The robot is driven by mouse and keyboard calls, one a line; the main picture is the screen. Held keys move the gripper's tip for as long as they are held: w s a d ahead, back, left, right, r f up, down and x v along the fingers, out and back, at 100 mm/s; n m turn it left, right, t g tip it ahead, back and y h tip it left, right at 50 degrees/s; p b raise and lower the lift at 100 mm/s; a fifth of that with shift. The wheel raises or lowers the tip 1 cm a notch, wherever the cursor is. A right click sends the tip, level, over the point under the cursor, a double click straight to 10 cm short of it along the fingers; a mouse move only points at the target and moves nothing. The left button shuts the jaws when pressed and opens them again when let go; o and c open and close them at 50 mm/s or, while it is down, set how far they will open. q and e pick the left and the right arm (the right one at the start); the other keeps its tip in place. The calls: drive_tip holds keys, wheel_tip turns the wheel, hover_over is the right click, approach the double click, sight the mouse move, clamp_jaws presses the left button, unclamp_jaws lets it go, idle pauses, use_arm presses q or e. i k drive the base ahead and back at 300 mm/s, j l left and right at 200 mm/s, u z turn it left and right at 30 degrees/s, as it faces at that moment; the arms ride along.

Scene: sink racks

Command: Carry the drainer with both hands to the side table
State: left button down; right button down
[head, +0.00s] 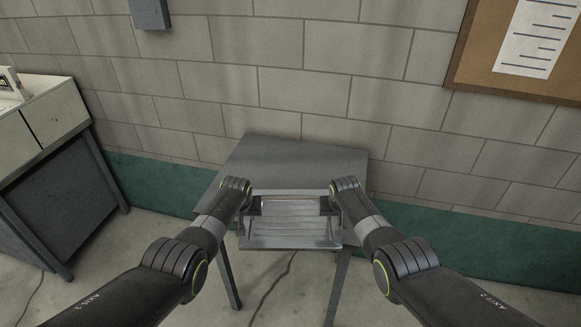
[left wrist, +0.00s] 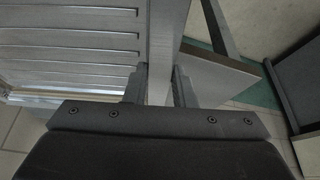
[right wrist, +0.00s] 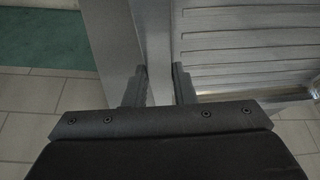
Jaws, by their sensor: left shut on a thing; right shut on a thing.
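The drainer (head: 290,232) is a grey metal tray with a ribbed floor, held level between my two arms in the head view. My left gripper (left wrist: 160,85) is shut on its side wall, and the ribbed floor (left wrist: 70,45) shows at the left of that view. My right gripper (right wrist: 155,85) is shut on the opposite wall, with ribs (right wrist: 250,40) to the right. The side table (head: 285,160) is a grey, flat-topped table against the wall. The drainer overlaps its near edge in the head view; whether it touches the table cannot be told.
The visible part of the tabletop is bare. A cabinet or counter (head: 50,125) with a small item on top stands at the left. A block wall with a green lower band (head: 430,235) is behind the table. A cable lies on the floor.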

sight(290, 177)
drive_tip(key=i, duration=0.9)
